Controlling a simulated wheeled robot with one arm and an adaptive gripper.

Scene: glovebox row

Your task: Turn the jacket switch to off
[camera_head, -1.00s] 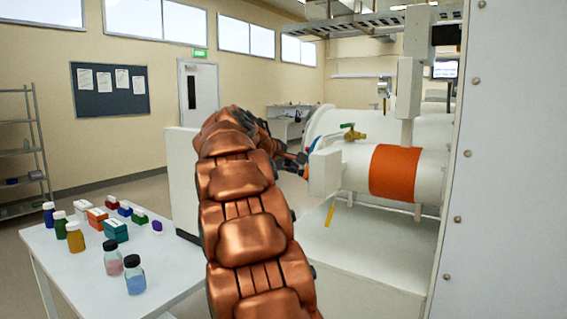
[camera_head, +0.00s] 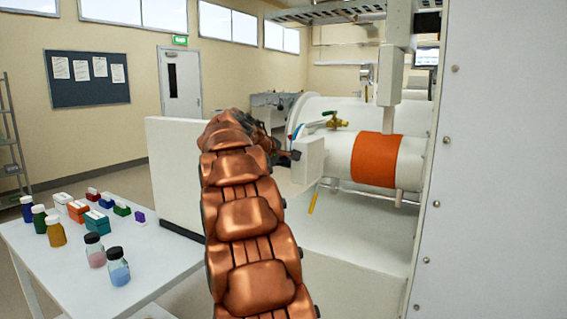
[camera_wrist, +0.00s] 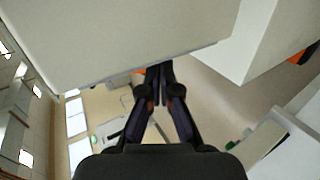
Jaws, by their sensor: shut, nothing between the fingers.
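An orange jacket band (camera_head: 374,160) wraps the white horizontal cylinder (camera_head: 410,165) right of centre in the head view. A small white box (camera_head: 309,157) sits at the cylinder's left end. No switch can be made out on the faces I see. My gripper (camera_head: 295,155) is shut and empty, its tips at the left side of this box. I cannot tell whether they touch it. In the wrist view my gripper (camera_wrist: 157,70) is shut, its tips by the lower edge of a large pale surface (camera_wrist: 120,40).
A brass valve (camera_head: 336,123) and a blue-and-green handle stand above the box. A white table (camera_head: 150,262) with bottles and small boxes is at left. A tall white panel (camera_head: 490,200) bounds the right.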

